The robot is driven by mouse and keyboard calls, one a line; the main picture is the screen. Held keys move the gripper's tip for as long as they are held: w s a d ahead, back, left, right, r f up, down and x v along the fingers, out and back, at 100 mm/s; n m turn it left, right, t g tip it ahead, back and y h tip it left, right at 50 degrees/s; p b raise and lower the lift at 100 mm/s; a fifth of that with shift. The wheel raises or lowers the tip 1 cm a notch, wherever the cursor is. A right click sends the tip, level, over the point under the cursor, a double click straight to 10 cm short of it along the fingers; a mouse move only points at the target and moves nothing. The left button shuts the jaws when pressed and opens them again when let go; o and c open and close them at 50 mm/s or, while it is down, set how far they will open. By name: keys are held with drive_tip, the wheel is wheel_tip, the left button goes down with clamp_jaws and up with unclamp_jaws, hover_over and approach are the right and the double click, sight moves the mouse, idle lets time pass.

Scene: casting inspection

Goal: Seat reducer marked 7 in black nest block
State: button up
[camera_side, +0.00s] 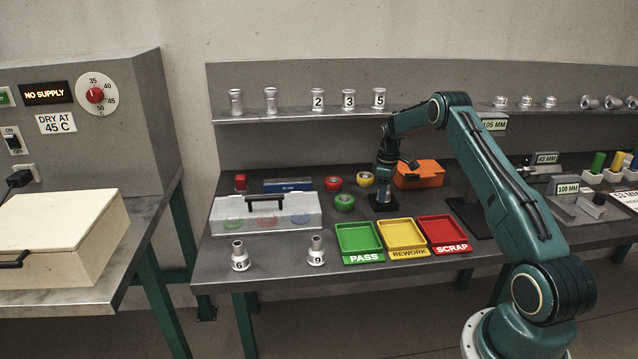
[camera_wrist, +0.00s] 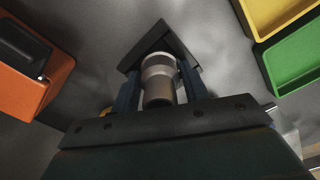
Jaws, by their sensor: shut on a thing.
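In the wrist view my gripper (camera_wrist: 161,70) is shut on a grey metal reducer (camera_wrist: 158,88), with a blue finger on each side. The reducer's far end lies over the black nest block (camera_wrist: 181,42); I cannot tell whether it is inside the block or just above it. No number shows on this reducer, and the fingers mostly hide it in the side view.
An orange box (camera_side: 418,174) stands close behind my gripper. Green (camera_side: 360,240), yellow (camera_side: 402,235) and red (camera_side: 444,233) trays lie in front. Reducers 6 (camera_side: 240,257) and 9 (camera_side: 316,252) stand at the front left. Coloured tape rolls (camera_side: 344,203) lie left of the block.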

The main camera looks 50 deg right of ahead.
drive_tip(key=o, duration=1.3)
drive_tip(key=shift+f, duration=0.1)
drive_tip(key=shift+c, duration=0.2)
wheel_tip(320, 180, up, 14)
